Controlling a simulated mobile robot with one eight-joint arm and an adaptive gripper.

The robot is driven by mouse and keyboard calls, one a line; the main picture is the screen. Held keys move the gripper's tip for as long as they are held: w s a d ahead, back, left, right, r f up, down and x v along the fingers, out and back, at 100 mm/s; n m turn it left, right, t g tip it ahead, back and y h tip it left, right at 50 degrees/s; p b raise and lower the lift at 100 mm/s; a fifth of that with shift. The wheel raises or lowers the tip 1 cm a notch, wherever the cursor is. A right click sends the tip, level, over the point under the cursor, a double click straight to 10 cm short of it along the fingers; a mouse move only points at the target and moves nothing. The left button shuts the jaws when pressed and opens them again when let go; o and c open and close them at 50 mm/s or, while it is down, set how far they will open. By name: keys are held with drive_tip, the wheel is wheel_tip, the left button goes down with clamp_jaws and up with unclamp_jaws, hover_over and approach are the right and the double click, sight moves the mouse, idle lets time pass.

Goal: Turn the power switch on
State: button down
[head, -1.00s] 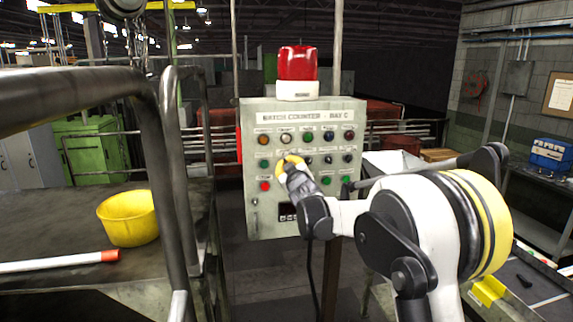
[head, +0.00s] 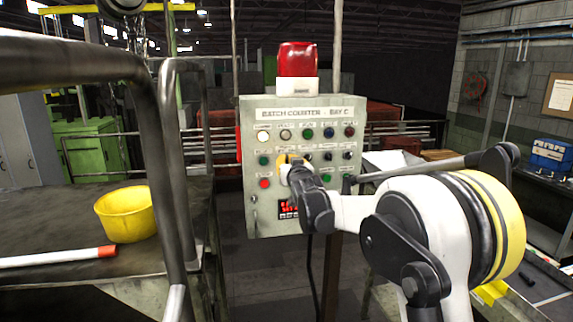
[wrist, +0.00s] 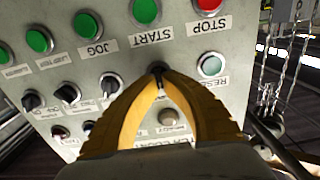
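The control panel (head: 260,210) headed "BATCH COUNTER - BAY C" stands ahead in the head view. My gripper (head: 284,166) is at its middle button row, just right of the leftmost green button. In the wrist view my gripper's yellow fingers (wrist: 158,80) close in around a black rotary knob (wrist: 158,70), which I take to be the power switch; its label is hidden. The top-left lamp (head: 264,136) glows pale, and the red digits of the display (head: 289,209) are lit but partly covered by my wrist.
In the wrist view, the RESET button (wrist: 211,66), STOP button (wrist: 209,5) and START button (wrist: 146,11) are close to the fingers. More black knobs (wrist: 68,93) sit to the left. A red beacon (head: 297,62) tops the panel. A yellow bowl (head: 125,214) stands on the left bench.

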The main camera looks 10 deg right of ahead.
drive_tip(key=m+b, duration=0.2)
drive_tip(key=m, duration=0.3)
drive_tip(key=shift+d+m+b, duration=0.15)
drive_tip(key=shift+m+b, duration=0.2)
drive_tip(key=shift+m, duration=0.05)
idle(0.4)
drive_tip(key=c, duration=1.3)
unclamp_jaws()
drive_tip(key=shift+o, duration=0.2)
drive_tip(key=s, duration=1.2)
